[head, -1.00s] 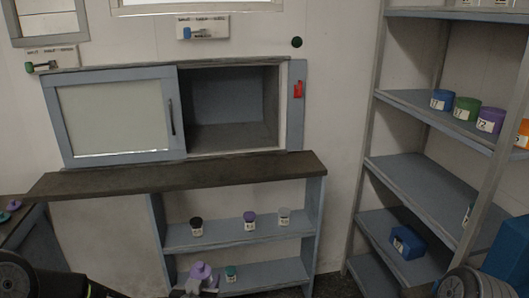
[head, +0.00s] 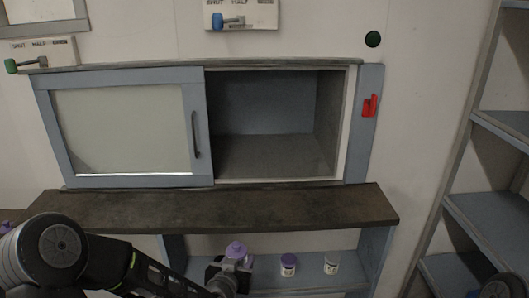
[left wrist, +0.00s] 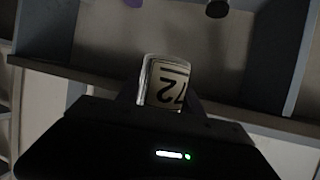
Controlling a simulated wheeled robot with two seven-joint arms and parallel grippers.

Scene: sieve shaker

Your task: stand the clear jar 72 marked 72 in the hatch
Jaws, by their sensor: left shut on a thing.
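The hatch (head: 275,150) is a recess in the wall, open on its right half and empty inside. Its sliding frosted door (head: 125,130) covers the left half. In the left wrist view, the clear jar 72 (left wrist: 165,82) sits between the fingers of my left gripper (left wrist: 163,105), its label appearing upside down. In the head view, my left gripper (head: 228,275) is low, in front of the shelf below the dark ledge (head: 220,210). A pale purple shape (head: 236,252) shows at it; the jar's label cannot be read there. My right gripper is not in view.
The ledge juts out below the hatch. On the shelf under it stand a purple-lidded jar (head: 289,265) and a pale jar (head: 331,264). A red catch (head: 369,106) is on the hatch's right frame. Blue shelving (head: 490,215) stands at the right.

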